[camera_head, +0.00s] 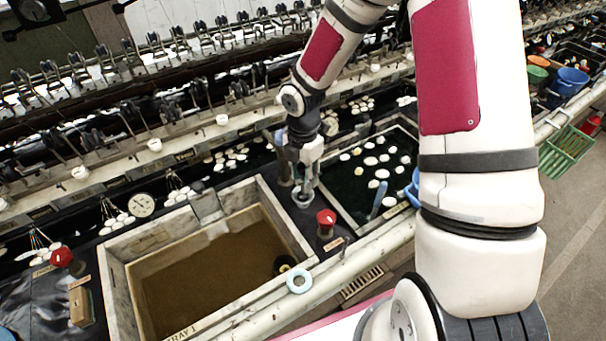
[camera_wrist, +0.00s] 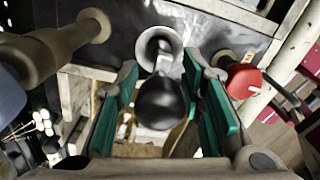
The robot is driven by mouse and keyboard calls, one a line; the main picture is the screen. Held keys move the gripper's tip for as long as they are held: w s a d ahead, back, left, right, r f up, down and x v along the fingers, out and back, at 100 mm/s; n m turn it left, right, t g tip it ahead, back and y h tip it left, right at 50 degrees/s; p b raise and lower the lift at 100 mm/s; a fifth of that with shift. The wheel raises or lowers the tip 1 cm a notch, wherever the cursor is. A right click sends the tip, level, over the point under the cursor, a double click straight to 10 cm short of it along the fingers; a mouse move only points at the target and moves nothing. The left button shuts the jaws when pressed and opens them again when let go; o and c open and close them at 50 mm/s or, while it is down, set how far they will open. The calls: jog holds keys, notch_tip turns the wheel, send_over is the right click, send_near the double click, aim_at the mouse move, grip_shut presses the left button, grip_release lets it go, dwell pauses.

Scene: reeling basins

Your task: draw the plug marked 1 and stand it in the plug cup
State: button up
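My gripper (camera_head: 303,184) is over the dark ledge between two basins. In the wrist view, the plug's round black knob (camera_wrist: 162,103) sits between the green finger pads, which appear closed on it. The knob hides most of what is below it, and no number 1 can be read on it. A pale round cup (camera_wrist: 158,48) is just past the fingertips, with a short grey part showing at its opening. It also shows under my gripper in the head view (camera_head: 302,199). I cannot tell whether the plug is inside the cup or above it.
The brown-bottomed basin marked TRAY 1 (camera_head: 112,270) is at left, with a dark round fitting (camera_head: 284,265) in its corner. A red knob (camera_head: 326,217) stands close to my gripper. A pale ring (camera_head: 299,280) lies on the front edge. The right basin holds several white cocoons (camera_head: 370,161).

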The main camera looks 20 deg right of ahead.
jog(key=shift+o, duration=0.2)
notch_tip(320, 180, up, 12)
jog(key=shift+r, duration=0.1)
dwell(0.5)
